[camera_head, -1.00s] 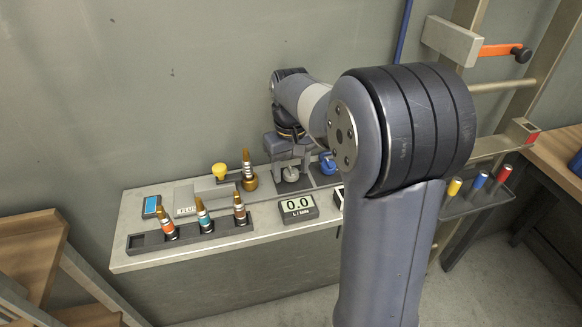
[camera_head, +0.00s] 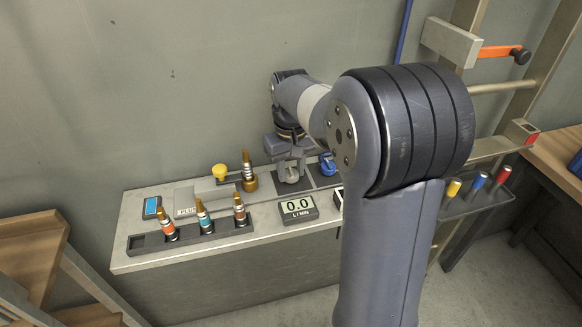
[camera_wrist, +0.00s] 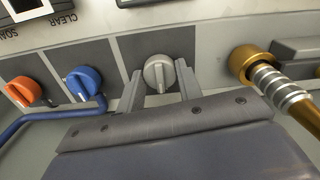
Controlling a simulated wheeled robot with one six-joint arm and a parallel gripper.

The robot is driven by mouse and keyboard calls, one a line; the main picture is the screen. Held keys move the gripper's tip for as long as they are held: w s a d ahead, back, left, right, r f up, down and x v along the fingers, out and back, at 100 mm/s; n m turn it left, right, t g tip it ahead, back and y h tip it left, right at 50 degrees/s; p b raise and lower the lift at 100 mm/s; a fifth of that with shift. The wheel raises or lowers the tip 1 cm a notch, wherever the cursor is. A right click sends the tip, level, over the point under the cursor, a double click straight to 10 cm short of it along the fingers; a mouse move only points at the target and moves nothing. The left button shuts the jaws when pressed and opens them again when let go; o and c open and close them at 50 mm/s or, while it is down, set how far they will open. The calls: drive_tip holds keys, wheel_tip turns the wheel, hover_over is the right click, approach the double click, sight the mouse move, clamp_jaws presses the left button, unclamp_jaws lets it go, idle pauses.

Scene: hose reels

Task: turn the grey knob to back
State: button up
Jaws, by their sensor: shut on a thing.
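The grey knob (camera_wrist: 154,66) is round with a raised ridge and sits on a dark square plate in the wrist view. Its ridge runs roughly up and down in that picture. My gripper (camera_wrist: 159,82) has one finger on each side of it and is shut on it. In the head view my gripper (camera_head: 290,174) is down at the bench top over the knob, which is mostly hidden by the fingers there.
A blue knob (camera_wrist: 84,83) and an orange knob (camera_wrist: 24,92) stand beside the grey one. A brass fitting (camera_wrist: 243,64) with a hose end is close on the other side. A flow display (camera_head: 298,208) reads 0.0. Several nozzles stand in a black rack (camera_head: 190,241).

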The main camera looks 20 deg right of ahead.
sight(291, 171)
drive_tip(key=m+p, duration=0.3)
drive_tip(key=m, duration=0.2)
drive_tip(key=shift+r, duration=0.15)
drive_tip(key=m+p, duration=0.2)
drive_tip(key=m, duration=0.4)
drive_tip(key=shift+m, duration=0.4)
drive_tip(key=o, duration=1)
wheel_tip(291, 171, up, 11)
drive_tip(key=shift+f, duration=0.2)
